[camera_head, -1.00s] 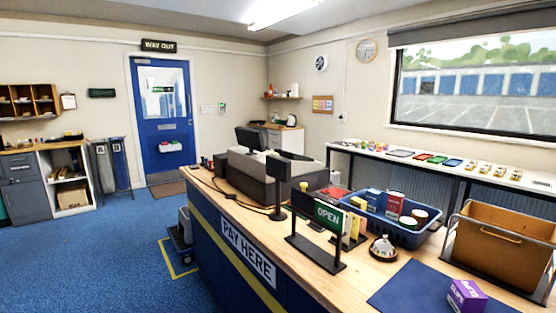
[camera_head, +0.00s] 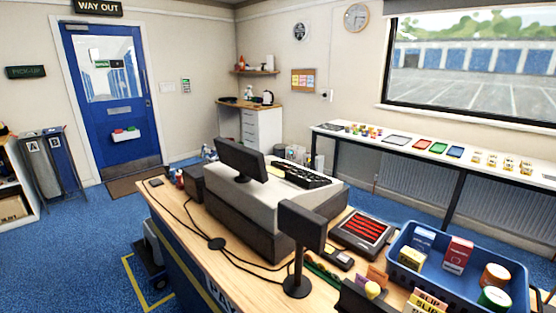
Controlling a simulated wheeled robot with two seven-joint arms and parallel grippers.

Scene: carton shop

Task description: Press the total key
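The cash register (camera_head: 262,205) stands on the wooden counter, a grey and dark body with a screen (camera_head: 242,158) on its far left side. Its keyboard (camera_head: 298,175) of dark keys shows on top, to the right of the screen. The total key cannot be told apart from the other keys at this distance. Neither of my grippers is in view.
A customer display on a pole (camera_head: 300,240) stands in front of the register. Cables run over the counter (camera_head: 180,205). A blue basket (camera_head: 455,270) with several goods sits at right, next to a dark pad with red stripes (camera_head: 362,232). Blue floor lies to the left.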

